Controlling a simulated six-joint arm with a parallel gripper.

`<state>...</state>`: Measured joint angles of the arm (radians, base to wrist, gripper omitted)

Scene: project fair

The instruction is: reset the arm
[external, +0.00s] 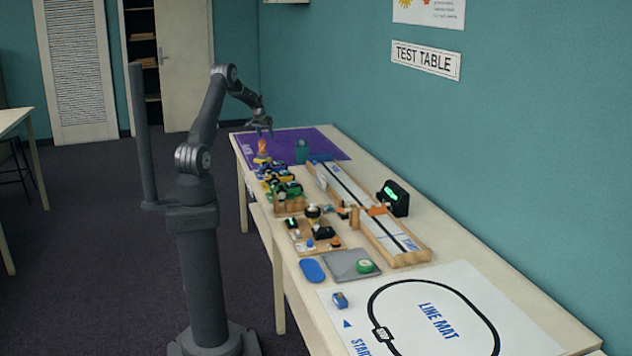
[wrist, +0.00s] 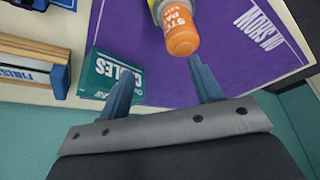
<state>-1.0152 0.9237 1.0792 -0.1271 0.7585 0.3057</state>
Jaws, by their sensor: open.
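My gripper (external: 264,132) is at the far end of the table, above the near left part of a purple mat (external: 325,148). In the wrist view my gripper (wrist: 160,75) has its two fingers spread with nothing held between them. An orange-topped item (wrist: 180,35) with partly readable lettering shows ahead of the fingers, closer to the right one and apart from it as far as I can tell. It also stands below my gripper in the external view (external: 263,147).
A teal cables box (wrist: 106,72) lies beside the left finger. Several small coloured parts (external: 280,182), a wooden track (external: 385,230), a black display (external: 394,198) and a grey tray (external: 340,266) crowd the table. A teal wall runs along its back side.

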